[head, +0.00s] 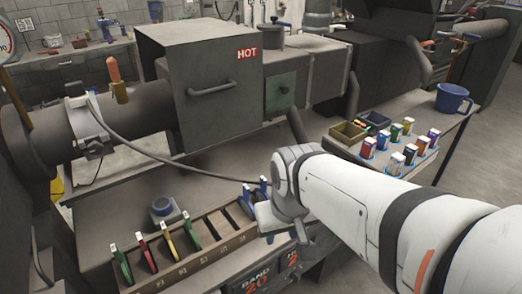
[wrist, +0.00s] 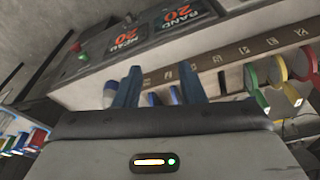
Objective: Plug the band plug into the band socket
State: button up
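My gripper (head: 262,200) is over the far right end of the slotted rack on the bench. Its two blue fingers (wrist: 158,90) stand apart in the wrist view, with background showing between them. A small blue and pale piece (wrist: 174,95) shows between the fingers; I cannot tell whether it is the band plug. A dark cable (head: 170,165) runs from the metal band clamp (head: 88,125) on the pipe towards my gripper, where its end is hidden. A round blue-topped fitting (head: 162,208) stands on the bench behind the rack; I cannot tell whether it is the band socket.
The rack (head: 205,250) holds green, red and yellow handles on its left, with empty slots beside them. The BAND sign (head: 258,281) is on the bench front. A box marked HOT (head: 200,85) stands behind. A side table at right carries coloured pieces and a blue mug (head: 452,98).

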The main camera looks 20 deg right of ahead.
jog(key=shift+o, duration=0.8)
jog(key=shift+d, duration=0.1)
jog(key=o, duration=0.4)
jog(key=w+d+f+m+h+b, duration=0.1)
jog(key=w+d+f+m, duration=0.1)
jog(key=w+d+m, duration=0.1)
jog(key=w+d+f+m+h+b, duration=0.1)
jog(key=w+d+f+m, duration=0.1)
jog(key=w+d, duration=0.3)
jog(key=w+d+f+m+h+b, duration=0.1)
jog(key=w+d+m, duration=0.3)
jog(key=w, duration=0.5)
jog(key=shift+d+f+m, duration=0.3)
jog(key=shift+d+f, duration=0.05)
jog(key=shift+f, duration=0.5)
jog(key=shift+o, duration=0.2)
jog(key=shift+x, duration=1.3)
jog(key=shift+f, duration=0.15)
jog(key=x, duration=0.5)
jog(key=shift+a, duration=0.1)
